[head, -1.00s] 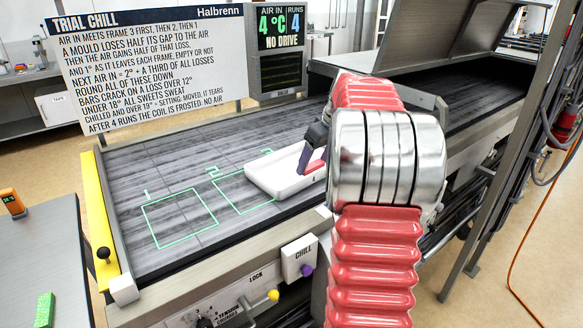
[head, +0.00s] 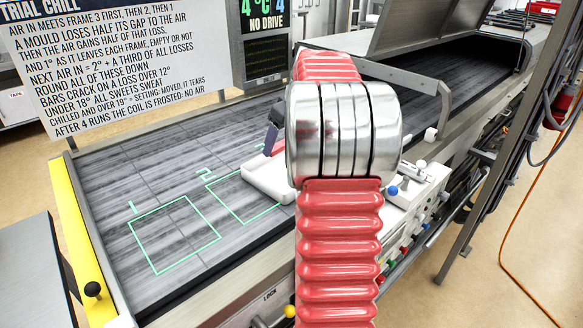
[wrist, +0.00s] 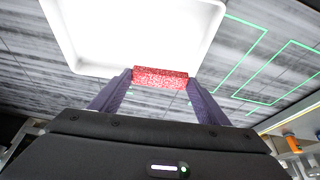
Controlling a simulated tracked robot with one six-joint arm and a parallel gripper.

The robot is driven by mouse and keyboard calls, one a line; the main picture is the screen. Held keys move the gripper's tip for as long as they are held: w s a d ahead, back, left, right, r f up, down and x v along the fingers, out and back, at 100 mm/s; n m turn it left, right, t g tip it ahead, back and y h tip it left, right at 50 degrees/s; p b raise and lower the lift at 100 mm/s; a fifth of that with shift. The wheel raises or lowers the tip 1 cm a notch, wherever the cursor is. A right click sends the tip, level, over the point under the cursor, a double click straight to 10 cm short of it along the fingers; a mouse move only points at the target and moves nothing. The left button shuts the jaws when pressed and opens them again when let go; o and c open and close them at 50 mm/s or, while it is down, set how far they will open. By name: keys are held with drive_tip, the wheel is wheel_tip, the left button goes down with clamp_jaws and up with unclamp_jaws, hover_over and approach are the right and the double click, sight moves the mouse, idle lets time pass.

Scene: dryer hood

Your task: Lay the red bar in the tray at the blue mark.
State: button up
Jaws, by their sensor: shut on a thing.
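My gripper (wrist: 160,86) has two purple fingers shut on the red bar (wrist: 160,76), which spans between the fingertips. In the wrist view the bar overlaps the near rim of the white tray (wrist: 72,48); I cannot tell its height above it. In the head view the tray (head: 258,184) lies on the dark belt, by green frame 2. A purple finger (head: 272,138) and a bit of the bar (head: 279,147) show at the tray's back edge; my arm hides the rest. No blue mark shows in the tray; its inside looks plain white.
Green frame 1 (head: 175,232) on the belt is empty. A yellow rail (head: 78,235) edges the belt at left. A sign (head: 110,65) stands behind. The raised hood (head: 440,30) and a control box with knobs (head: 410,185) are at right.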

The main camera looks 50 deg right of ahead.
drive_tip(key=shift+s+d, duration=0.2)
drive_tip(key=shift+f, duration=0.15)
hover_over(281, 176)
drive_tip(key=s, duration=0.2)
drive_tip(key=shift+w+a+f, duration=0.1)
drive_tip(key=shift+w+f, duration=0.05)
drive_tip(key=shift+f, duration=2.8)
drive_tip(key=shift+f, duration=1.85)
drive_tip(key=shift+f, duration=0.1)
drive_tip(key=o, duration=1.1)
drive_tip(key=shift+o, duration=0.2)
